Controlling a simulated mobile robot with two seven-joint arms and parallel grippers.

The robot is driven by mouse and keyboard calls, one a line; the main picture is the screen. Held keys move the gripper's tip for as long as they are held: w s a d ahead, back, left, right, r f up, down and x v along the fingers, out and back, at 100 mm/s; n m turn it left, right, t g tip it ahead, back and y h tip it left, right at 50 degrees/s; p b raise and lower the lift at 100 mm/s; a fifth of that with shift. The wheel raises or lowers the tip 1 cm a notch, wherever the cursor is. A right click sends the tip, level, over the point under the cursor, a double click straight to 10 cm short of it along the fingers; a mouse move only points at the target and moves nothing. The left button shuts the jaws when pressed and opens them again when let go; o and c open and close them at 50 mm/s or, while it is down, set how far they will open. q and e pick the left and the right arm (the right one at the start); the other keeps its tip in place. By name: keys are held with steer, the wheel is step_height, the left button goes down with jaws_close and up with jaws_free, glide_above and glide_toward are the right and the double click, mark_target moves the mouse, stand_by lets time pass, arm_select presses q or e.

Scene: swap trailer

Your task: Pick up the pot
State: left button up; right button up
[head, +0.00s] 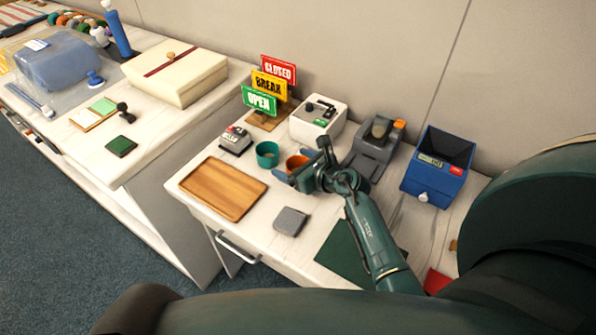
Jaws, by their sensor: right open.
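Two small round pots stand on the white counter (256,225) in the head view. One is a teal pot (267,155) with an open top. The other is an orange-brown pot (295,162), just right of the teal one and partly hidden by my right gripper. I cannot tell which of them is the task's pot. My right gripper (290,177) is open, low over the counter and close against the near side of the orange-brown pot. I cannot tell whether it touches the pot. My left gripper is not in view.
A wooden tray (222,188) and a grey pad (290,221) lie in front. A small stamp-like device (236,140), sign stand (270,86), white box (318,118), grey machine (375,148) and blue bin (437,165) surround the pots. A green mat (342,255) lies under my forearm.

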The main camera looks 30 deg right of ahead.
steer(key=shift+c, duration=0.5)
steer(key=c, duration=1)
steer(key=shift+o, duration=0.2)
steer(key=shift+r, duration=0.1)
